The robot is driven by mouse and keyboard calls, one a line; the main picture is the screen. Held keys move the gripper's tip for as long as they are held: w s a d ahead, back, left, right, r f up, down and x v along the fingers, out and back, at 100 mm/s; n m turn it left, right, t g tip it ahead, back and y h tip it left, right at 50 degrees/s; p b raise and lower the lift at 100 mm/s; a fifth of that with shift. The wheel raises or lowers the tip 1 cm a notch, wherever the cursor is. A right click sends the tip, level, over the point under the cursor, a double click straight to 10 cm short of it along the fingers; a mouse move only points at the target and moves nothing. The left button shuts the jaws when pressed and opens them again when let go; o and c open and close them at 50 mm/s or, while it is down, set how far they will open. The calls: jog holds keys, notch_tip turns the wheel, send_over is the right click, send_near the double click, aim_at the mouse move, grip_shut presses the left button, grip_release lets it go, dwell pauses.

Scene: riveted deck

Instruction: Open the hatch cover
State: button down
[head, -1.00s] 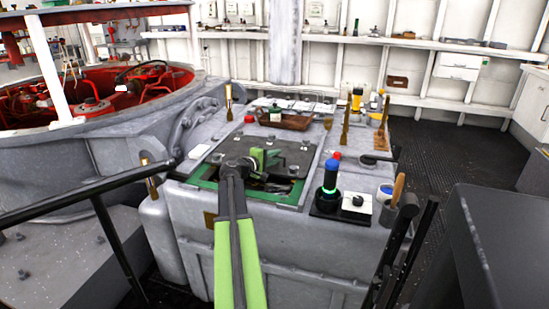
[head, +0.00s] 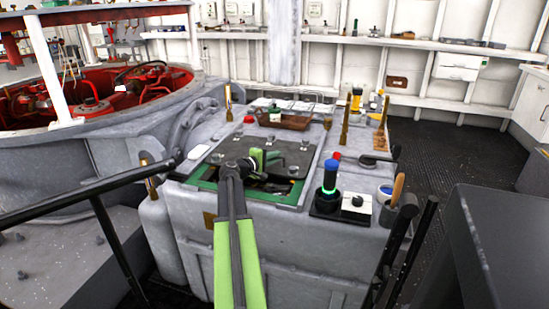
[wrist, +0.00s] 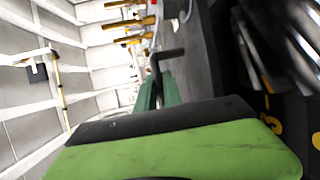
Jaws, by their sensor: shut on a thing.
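The hatch cover (head: 240,146) is a dark grey plate with small studs, on top of the grey box. A green rim (head: 206,185) borders it, and an open gap (head: 268,187) shows dark contents along its front side. My green gripper (head: 262,158) is over the front part of the cover. In the wrist view its green fingers (wrist: 160,90) are shut on a dark bent handle (wrist: 172,53). The joint between handle and cover is hard to make out. Metal parts (wrist: 285,45) show blurred beside the gripper.
A blue-capped torch (head: 330,177), a white switch box (head: 356,208) and a cup with a wooden handle (head: 397,207) stand right of the hatch. A brown tray (head: 292,122) is behind it. A white block (head: 200,151) lies at left. A black rail (head: 75,208) crosses the left foreground.

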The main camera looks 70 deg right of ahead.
aim_at(284, 149)
dwell(0.5)
jog(key=d, duration=0.9)
jog(key=w+d, duration=0.1)
jog(key=d, duration=0.4)
jog(key=shift+d, duration=0.3)
jog(key=c, duration=1.5)
grip_release()
jog(key=shift+s+a, duration=0.1)
jog(key=p+v, duration=0.3)
jog(key=v, duration=1.4)
jog(key=shift+a+r, duration=0.1)
jog(key=shift+a, duration=0.1)
